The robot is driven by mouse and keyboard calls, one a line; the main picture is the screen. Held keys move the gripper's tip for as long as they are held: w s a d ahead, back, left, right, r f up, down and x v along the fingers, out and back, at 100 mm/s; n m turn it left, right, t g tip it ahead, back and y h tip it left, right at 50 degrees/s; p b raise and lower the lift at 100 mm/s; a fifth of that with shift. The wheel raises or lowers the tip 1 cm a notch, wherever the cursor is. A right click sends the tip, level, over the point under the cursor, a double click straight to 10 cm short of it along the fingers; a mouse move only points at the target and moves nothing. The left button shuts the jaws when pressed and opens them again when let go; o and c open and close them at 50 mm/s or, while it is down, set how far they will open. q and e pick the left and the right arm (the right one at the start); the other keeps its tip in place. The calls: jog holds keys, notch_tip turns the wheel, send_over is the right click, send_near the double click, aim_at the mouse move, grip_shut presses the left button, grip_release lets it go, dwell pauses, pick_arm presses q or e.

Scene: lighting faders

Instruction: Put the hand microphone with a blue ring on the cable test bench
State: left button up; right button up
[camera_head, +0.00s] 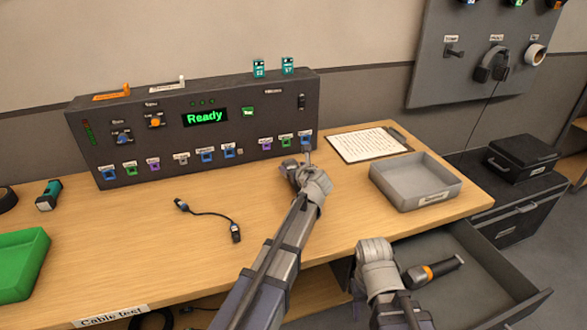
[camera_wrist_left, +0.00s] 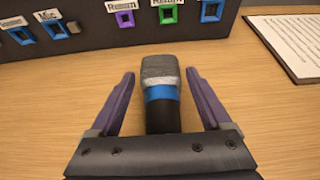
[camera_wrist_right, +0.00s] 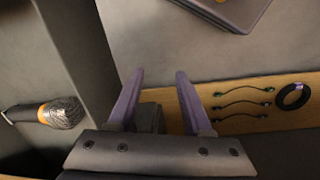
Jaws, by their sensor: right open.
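The hand microphone with a blue ring (camera_wrist_left: 161,100) has a grey head and a black body. In the left wrist view it lies on the wooden top of the cable test bench (camera_head: 90,255), between the spread fingers of my left gripper (camera_wrist_left: 160,105), with a gap on each side. In the head view my left gripper (camera_head: 307,165) is low over the bench in front of the panel, and its hand mostly hides the microphone. My right gripper (camera_head: 374,248) is open and empty near the open drawer (camera_head: 480,250).
A microphone with an orange ring (camera_head: 433,271) lies in the drawer. A grey tray (camera_head: 415,196), a clipboard (camera_head: 368,144), a short cable (camera_head: 210,217) and a green tray (camera_head: 20,265) are on the bench. A control panel (camera_head: 195,165) reading Ready stands at the back.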

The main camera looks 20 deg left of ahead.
pick_arm(q)
jog(key=shift+o, duration=1)
jog(key=shift+r, duration=0.2)
jog(key=p+v, duration=0.4)
jog(key=v, duration=0.6)
jog(key=shift+s+r, duration=0.1)
jog(key=shift+r, duration=0.1)
jog(key=shift+p+v, duration=0.5)
jog(key=shift+v, duration=0.35)
jog(key=shift+d+f, duration=0.1)
jog(key=shift+d, duration=0.05)
